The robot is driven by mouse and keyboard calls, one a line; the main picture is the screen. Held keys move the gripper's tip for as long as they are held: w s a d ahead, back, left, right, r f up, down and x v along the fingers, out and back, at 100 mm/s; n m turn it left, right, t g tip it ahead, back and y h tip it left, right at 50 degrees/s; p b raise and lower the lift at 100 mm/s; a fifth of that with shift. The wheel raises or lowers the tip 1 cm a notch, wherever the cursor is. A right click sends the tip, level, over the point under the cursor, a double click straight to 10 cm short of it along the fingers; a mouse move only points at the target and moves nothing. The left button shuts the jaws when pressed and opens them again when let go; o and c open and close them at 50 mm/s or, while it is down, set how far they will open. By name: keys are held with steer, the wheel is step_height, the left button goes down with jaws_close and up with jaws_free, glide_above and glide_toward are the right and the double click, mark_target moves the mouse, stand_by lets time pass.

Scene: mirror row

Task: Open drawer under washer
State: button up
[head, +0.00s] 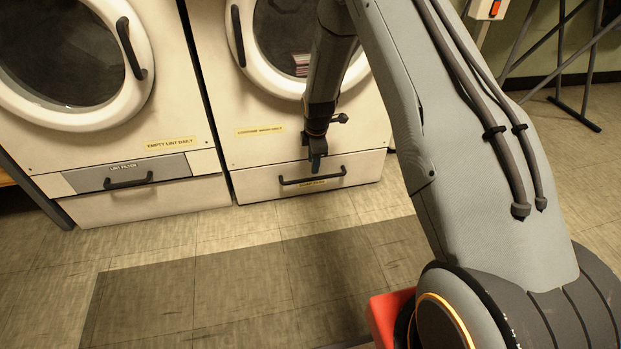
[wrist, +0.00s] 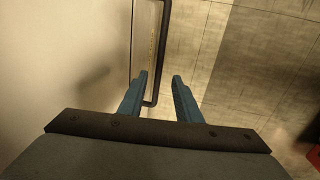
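The washer (head: 262,105) is the right-hand white machine in the head view. Its low drawer (head: 262,189) looks shut flush and has a dark horizontal bar handle (head: 298,181). My gripper (head: 317,163) points down in front of the drawer, at the handle, right of its middle. In the wrist view the gripper (wrist: 160,77) is open, with two blue fingers apart. The dark handle bar (wrist: 163,45) runs between the fingertips in that picture, nearer the left one. Neither finger clearly touches it; the depth between them is hard to tell.
A dryer (head: 110,130) with a lint filter panel (head: 128,174) and its own handle stands to the left. The tiled floor (head: 230,270) before the drawer is clear. A red object (head: 385,315) sits low by my base. A metal rack (head: 575,65) stands at the right.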

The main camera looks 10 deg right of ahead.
mark_target(311, 180)
steer(key=f+b, duration=0.1)
steer(key=f, duration=0.1)
steer(key=w+f+b, duration=0.1)
steer(key=f, duration=0.2)
steer(key=f+b, duration=0.1)
steer(key=f, duration=0.2)
steer(key=shift+w+a+b, duration=0.2)
steer(key=shift+w+b, duration=0.15)
steer(key=shift+w, duration=0.05)
steer(key=shift+c, duration=0.3)
jaws_close()
